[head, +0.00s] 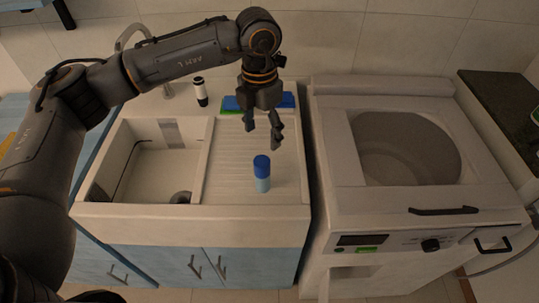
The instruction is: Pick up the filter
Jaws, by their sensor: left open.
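A small cylinder with a dark blue top and a lighter blue lower part (262,173) stands upright on the ribbed drainboard right of the sink basin. A white and black cylinder (200,92) stands at the back of the sink near the tap. I cannot tell for certain which of these is the filter. My left gripper (263,134) points down above the drainboard, behind and above the blue cylinder. Its fingers are apart and hold nothing. My right gripper is out of view.
Blue and green flat items (232,104) lie at the drainboard's back edge, partly behind my gripper. The sink basin (150,175) is to the left. A top-loading washing machine (330,150) stands to the right. Drainboard around the blue cylinder is clear.

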